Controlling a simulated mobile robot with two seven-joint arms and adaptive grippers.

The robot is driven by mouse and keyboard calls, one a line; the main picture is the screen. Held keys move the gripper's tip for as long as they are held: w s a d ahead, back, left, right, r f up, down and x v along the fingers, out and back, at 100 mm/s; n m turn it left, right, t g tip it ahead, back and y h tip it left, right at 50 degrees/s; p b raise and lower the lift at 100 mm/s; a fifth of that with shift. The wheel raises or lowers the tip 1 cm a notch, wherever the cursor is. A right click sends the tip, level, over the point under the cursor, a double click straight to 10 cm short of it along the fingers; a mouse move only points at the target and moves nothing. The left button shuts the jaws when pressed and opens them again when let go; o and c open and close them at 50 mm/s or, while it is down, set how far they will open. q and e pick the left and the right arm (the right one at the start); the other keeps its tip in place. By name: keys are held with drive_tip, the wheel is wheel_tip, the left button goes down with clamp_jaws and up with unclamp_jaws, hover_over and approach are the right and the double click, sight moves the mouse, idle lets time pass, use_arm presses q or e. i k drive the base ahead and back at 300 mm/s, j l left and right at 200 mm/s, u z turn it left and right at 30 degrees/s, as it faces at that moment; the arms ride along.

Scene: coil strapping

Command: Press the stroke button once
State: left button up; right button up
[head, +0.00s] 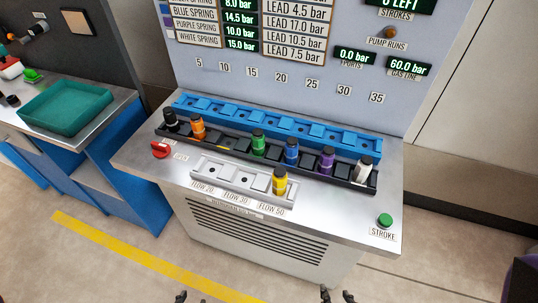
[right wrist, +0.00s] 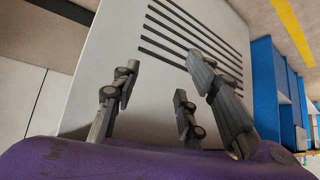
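The green stroke button (head: 385,220) is a round cap at the front right corner of the steel counter, above a label (head: 383,234) reading STROKE. My right gripper (head: 337,296) shows only its fingertips at the bottom edge of the head view, in front of the counter and well apart from the button. In the right wrist view its fingers (right wrist: 180,105) are spread and empty, facing the counter's pale vented front. Only a small part of my left gripper (head: 181,296) shows at the bottom edge of the head view, left of the right one. The button is not visible in the right wrist view.
The steel counter (head: 340,225) carries a blue rack (head: 270,122), a black rack (head: 225,142) with several coloured cartridges, a white tray (head: 225,175) holding a yellow cartridge, and a red knob (head: 160,150). The counter is bare around the button. A green bin (head: 65,108) stands on the left bench.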

sight(384, 220)
drive_tip(key=l+z, duration=0.1)
drive_tip(key=z, duration=1.15)
drive_tip(key=k+j, duration=0.15)
drive_tip(key=k+z, duration=0.05)
drive_tip(key=k, duration=0.05)
